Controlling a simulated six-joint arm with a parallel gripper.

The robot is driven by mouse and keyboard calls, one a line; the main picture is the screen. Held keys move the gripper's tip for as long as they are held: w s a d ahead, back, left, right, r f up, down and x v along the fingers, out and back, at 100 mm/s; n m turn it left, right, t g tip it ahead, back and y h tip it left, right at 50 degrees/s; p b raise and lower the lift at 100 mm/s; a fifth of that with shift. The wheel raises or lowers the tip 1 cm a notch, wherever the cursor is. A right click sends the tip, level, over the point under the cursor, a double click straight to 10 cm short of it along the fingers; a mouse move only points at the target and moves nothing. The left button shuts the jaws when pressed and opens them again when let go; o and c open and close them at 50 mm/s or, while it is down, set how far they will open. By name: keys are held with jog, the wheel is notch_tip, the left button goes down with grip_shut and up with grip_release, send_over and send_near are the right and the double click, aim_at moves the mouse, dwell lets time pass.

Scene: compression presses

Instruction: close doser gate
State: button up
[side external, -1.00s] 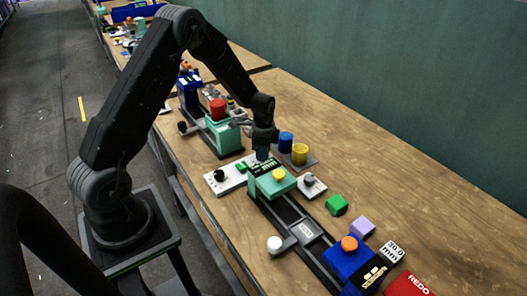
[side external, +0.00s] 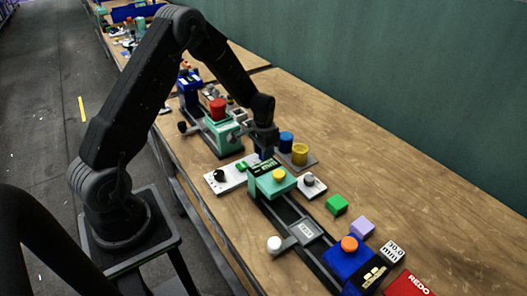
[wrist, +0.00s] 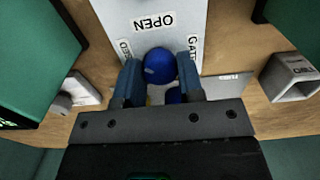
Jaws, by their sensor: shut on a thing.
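The gate's blue round knob (wrist: 159,66) stands on a pale plate (wrist: 137,12) with the labels OPEN, GATE and a partly hidden one that seems to read CLOSED. My gripper (wrist: 158,88) is shut on the blue knob, with one blue finger on each side of it. The knob lies below the word OPEN in the wrist view, near the two side labels. In the side external view my gripper (side external: 265,153) points down beside the near teal press head (side external: 271,181). The knob itself is hidden there.
A teal block (wrist: 32,60) stands close on the left in the wrist view, and a grey bracket (wrist: 290,78) on the right. Blue (side external: 286,142) and yellow (side external: 300,155) cylinders stand beside my gripper. The red-topped press (side external: 218,110) is behind it. Bare wood lies along the wall.

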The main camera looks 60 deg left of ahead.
jog(key=n, duration=0.4)
jog(key=shift+n, duration=2.3)
jog(key=o, duration=0.9)
jog(key=shift+r, duration=0.15)
notch_tip(320, 180, up, 14)
jog(key=shift+f, duration=0.15)
